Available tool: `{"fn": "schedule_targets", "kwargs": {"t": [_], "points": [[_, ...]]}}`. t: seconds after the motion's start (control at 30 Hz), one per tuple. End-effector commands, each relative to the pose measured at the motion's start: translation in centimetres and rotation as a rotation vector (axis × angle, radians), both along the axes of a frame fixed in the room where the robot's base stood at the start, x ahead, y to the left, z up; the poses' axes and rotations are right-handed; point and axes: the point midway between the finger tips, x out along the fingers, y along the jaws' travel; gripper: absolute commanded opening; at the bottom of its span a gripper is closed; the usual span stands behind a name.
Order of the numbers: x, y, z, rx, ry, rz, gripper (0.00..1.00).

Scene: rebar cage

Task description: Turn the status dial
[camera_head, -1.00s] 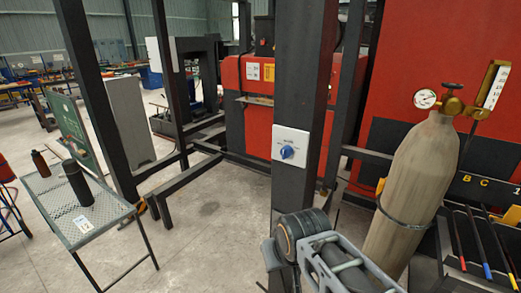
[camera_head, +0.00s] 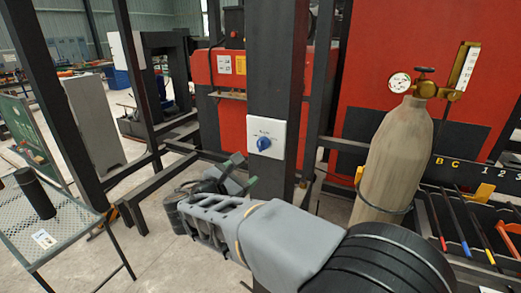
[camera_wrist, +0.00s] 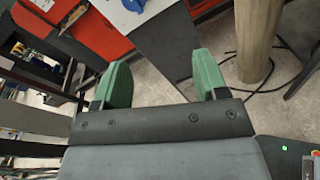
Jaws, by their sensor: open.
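The status dial is a blue knob (camera_head: 263,143) on a white square plate (camera_head: 279,130), fixed to a dark upright post (camera_head: 275,60) in the head view. In the wrist view the blue knob (camera_wrist: 133,4) and the white plate (camera_wrist: 150,14) are cut off by the top edge. My gripper (camera_head: 243,172) is below and slightly left of the dial in the head view, apart from it. In the wrist view its two green fingers (camera_wrist: 160,78) are spread, with nothing between them but the post and floor behind.
A gas cylinder (camera_head: 398,160) with a gauge (camera_head: 399,82) stands right of the post. A mesh table (camera_head: 70,225) with a dark bottle (camera_head: 35,193) is at the left. Dark frame bars (camera_head: 165,180) run low behind my arm. Red panels (camera_head: 330,110) stand behind.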

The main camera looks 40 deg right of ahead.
Motion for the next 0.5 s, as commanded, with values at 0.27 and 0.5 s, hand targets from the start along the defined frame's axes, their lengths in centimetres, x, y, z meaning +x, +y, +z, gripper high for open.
{"fn": "schedule_targets", "kwargs": {"t": [0.27,0.5], "points": [[2.3,-0.4,1.8,-0.183,0.063,0.049,0.66],[4.0,-4.5,1.9,-0.184,0.067,0.046,0.66]]}}
